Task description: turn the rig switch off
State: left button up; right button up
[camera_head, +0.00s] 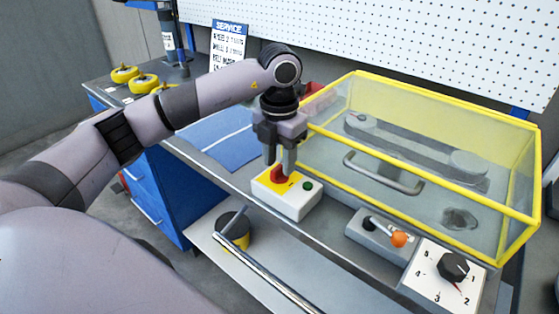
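The rig switch is a white box (287,200) near the bench's front edge, with a red knob (279,177) on a yellow patch and a green button (308,185) to its right. My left gripper (281,166) points down at the red knob, with its fingers on either side of the knob's top. The gap between the fingers is small, and I cannot tell whether they touch the knob. The fingers partly hide the knob. My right gripper is not in view.
A yellow-framed clear guard (436,117) with a grey handle stands right of the switch. A lever with an orange ball (398,240) and a numbered dial (453,266) lie along the front right. A blue mat (222,138) lies behind the gripper. Yellow-and-black rolls (143,83) sit at back left.

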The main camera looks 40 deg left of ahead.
aim_at(279, 166)
pick_arm(q)
notch_tip(279, 166, up, 6)
jog(key=shift+r+b, duration=0.15)
jog(key=shift+b, duration=0.15)
dwell(0.5)
